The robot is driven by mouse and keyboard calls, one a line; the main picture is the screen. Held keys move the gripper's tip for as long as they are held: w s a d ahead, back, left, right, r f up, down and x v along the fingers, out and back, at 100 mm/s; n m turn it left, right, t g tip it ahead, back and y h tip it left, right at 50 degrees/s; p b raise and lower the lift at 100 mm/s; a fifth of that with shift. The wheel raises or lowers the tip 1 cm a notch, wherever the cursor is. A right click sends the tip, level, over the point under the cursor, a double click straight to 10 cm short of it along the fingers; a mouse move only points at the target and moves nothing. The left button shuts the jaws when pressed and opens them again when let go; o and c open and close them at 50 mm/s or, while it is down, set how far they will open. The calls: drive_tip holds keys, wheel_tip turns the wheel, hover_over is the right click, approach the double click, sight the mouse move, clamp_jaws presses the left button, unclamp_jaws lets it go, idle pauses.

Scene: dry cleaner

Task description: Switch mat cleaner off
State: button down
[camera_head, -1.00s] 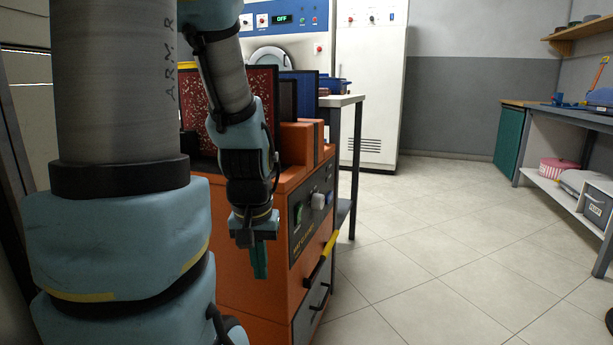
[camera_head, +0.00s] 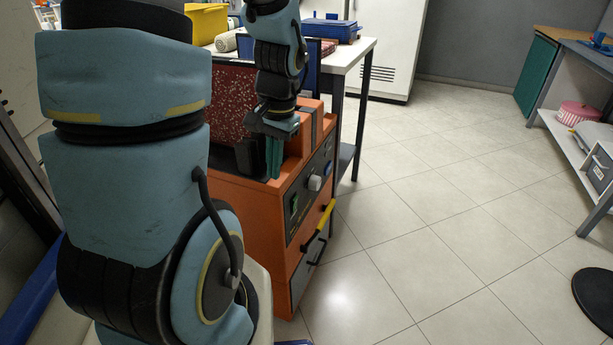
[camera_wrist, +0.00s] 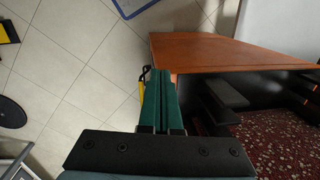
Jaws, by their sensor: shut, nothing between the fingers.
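The mat cleaner is an orange machine (camera_head: 245,215) with a dark front panel (camera_head: 309,192). The panel carries a green rocker switch (camera_head: 294,204) and a pale round knob (camera_head: 315,183). Whether the switch is on or off is too small to tell. My gripper (camera_head: 274,163) points down with its green fingers shut and empty, by the machine's upper part, left of and higher than the switch. In the wrist view, my shut fingers (camera_wrist: 168,80) overlap the near edge of the orange housing (camera_wrist: 230,52); the switch is not visible there.
A red speckled mat (camera_head: 228,98) stands in the machine behind my gripper. A yellow-handled lever (camera_head: 319,224) sticks out below the panel. A white table (camera_head: 350,55) stands behind. The tiled floor (camera_head: 430,220) to the right is clear, apart from a black disc (camera_head: 597,294) at its edge.

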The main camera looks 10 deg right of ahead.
drive_tip(key=d+f+m+t+y, duration=0.2)
drive_tip(key=d+f+m+y, duration=0.2)
drive_tip(key=d+m, duration=0.4)
drive_tip(key=d+f+m+t+y+p, duration=0.1)
drive_tip(key=d+f+m+t+y, duration=0.1)
drive_tip(key=d+f+m, duration=0.3)
drive_tip(key=d+m+y, duration=0.1)
drive_tip(key=d+m, duration=0.3)
drive_tip(key=d, duration=0.1)
drive_tip(key=shift+s+f+t+y, duration=0.15)
drive_tip(key=shift+t+y, duration=0.25)
drive_tip(key=p, duration=0.2)
approach(296, 204)
drive_tip(key=d+f+x, duration=0.1)
drive_tip(key=x, duration=0.4)
drive_tip(key=shift+a+r, duration=0.15)
drive_tip(key=shift+a, duration=0.6)
